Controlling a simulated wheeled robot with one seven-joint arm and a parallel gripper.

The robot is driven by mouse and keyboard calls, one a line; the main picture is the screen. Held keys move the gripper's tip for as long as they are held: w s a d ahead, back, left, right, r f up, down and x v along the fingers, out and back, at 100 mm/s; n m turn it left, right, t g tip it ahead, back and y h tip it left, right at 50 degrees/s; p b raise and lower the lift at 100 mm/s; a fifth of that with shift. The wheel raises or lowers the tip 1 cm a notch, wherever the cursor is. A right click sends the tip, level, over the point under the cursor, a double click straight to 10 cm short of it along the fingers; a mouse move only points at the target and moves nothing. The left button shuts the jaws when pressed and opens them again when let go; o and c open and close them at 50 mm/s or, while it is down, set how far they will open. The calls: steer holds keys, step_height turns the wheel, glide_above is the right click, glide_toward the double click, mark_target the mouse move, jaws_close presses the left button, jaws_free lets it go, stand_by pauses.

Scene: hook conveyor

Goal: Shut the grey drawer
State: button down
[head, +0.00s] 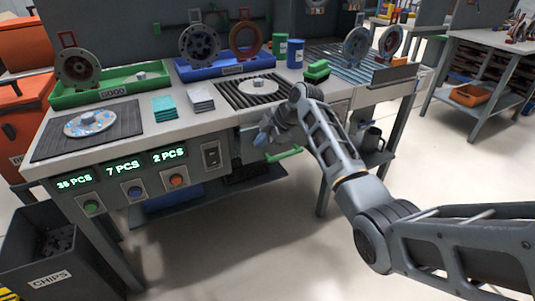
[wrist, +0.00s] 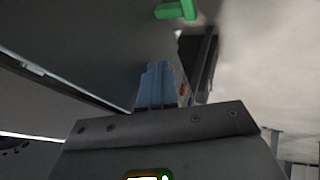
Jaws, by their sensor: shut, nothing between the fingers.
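The grey drawer is under the bench top in the head view, largely hidden behind my arm. Its green handle (head: 285,154) shows just below and right of my gripper (head: 262,139). I cannot tell how far out the drawer stands. In the wrist view, a green bar (wrist: 176,10), apparently the same handle, is at the top edge, beyond my gripper's blue fingertips (wrist: 155,68). The fingers are together and empty, apart from the handle. A broad grey surface fills the wrist view's upper left; I cannot tell if it is the drawer front.
The bench top carries a green tray (head: 112,93), a blue tray (head: 225,69) and a black ribbed mat (head: 240,98). A switch box (head: 211,155) is on the bench front, left of my gripper. A chips bin (head: 40,240) stands lower left. The floor before the bench is clear.

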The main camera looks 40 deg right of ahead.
steer(key=shift+w+d+r+b, duration=0.1)
steer(key=shift+w+d+b, duration=0.1)
steer(key=shift+w, duration=0.4)
steer(key=shift+w+d+b, duration=0.15)
steer(key=shift+w+d, duration=0.05)
steer(key=shift+w, duration=0.4)
